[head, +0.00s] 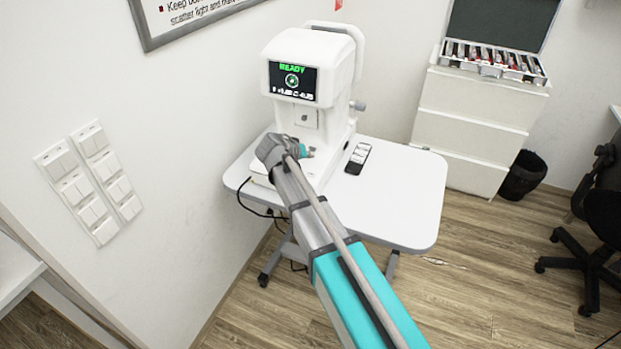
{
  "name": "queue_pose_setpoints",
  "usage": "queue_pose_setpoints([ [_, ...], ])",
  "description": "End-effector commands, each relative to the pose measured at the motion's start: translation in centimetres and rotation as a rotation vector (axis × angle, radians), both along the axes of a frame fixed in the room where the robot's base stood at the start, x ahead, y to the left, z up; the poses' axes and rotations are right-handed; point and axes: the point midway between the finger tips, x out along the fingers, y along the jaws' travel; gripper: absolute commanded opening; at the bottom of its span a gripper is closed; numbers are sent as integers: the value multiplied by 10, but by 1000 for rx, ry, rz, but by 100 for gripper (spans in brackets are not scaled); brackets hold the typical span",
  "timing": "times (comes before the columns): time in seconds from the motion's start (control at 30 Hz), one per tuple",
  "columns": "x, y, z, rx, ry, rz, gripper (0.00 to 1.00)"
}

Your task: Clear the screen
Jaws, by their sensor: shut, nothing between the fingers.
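A white eye-test machine (338,75) stands on a small white table. Its screen (292,82) is lit, dark with green "READY" text, a round green-white symbol and a row of small pale marks at the bottom. My gripper (309,153) is at the end of my arm, low in front of the machine near its base, below the screen and apart from it. It looks small and partly hidden by my wrist; it is shut with nothing visible in it. A dark handheld device (358,158) with light markings lies on the table right of the machine.
The white table (408,200) has free room on its right. A white drawer cabinet (468,115) bears an open lens case (492,60). A black bin (523,175) and a dark chair (600,225) stand right. Wall switches (90,182) are left. A dark cable (255,210) hangs by the table.

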Motion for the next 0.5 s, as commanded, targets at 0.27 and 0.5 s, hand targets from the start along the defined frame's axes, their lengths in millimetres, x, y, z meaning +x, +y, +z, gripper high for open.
queue_pose_setpoints([
  [0.27,3,-2,-28,0,0,0,0],
  [0.5,6,-3,-47,1,0,-1,0],
])
